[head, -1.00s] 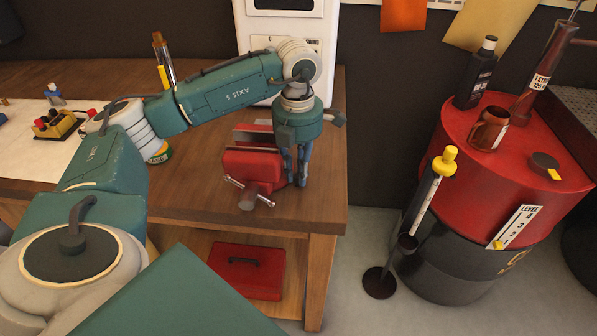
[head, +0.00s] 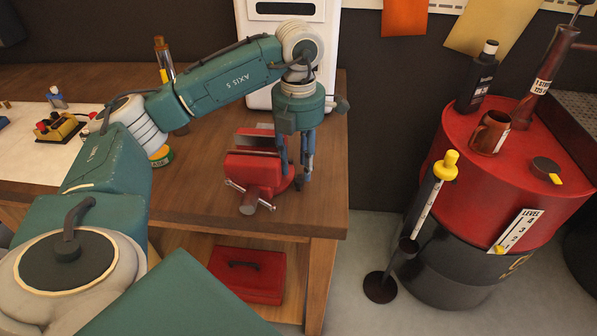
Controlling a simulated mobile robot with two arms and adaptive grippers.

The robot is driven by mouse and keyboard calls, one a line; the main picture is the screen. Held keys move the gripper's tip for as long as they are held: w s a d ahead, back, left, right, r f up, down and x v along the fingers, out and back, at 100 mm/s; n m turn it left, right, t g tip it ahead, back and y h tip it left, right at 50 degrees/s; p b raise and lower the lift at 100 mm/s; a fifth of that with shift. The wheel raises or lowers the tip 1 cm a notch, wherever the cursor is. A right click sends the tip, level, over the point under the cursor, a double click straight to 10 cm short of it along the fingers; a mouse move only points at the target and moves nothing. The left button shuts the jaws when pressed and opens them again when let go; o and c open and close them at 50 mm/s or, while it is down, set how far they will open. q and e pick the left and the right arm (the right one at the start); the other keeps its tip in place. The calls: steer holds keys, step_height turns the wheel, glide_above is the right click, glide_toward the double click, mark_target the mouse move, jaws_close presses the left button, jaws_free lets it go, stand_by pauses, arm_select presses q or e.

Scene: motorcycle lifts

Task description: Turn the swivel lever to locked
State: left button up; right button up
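The red bench vise (head: 258,172) stands near the right end of the wooden bench, with its screw and handle bar toward me. My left gripper (head: 296,172) points down at the vise's right side. Its two fingers are apart, with a gap between them. A small dark part (head: 298,183) shows low beside the vise, by the fingertips; it may be the swivel lever, but its shape and setting are too small to tell. I cannot tell whether the fingers touch it. My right gripper is not in view.
The bench top (head: 200,195) is clear left of the vise. A red toolbox (head: 247,275) sits on the shelf below. A white cabinet (head: 290,30) stands behind the vise.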

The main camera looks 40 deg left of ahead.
mark_target(298, 179)
arm_select(q)
step_height(298, 179, up, 8)
steer(key=shift+r, duration=0.15)
stand_by(0.7)
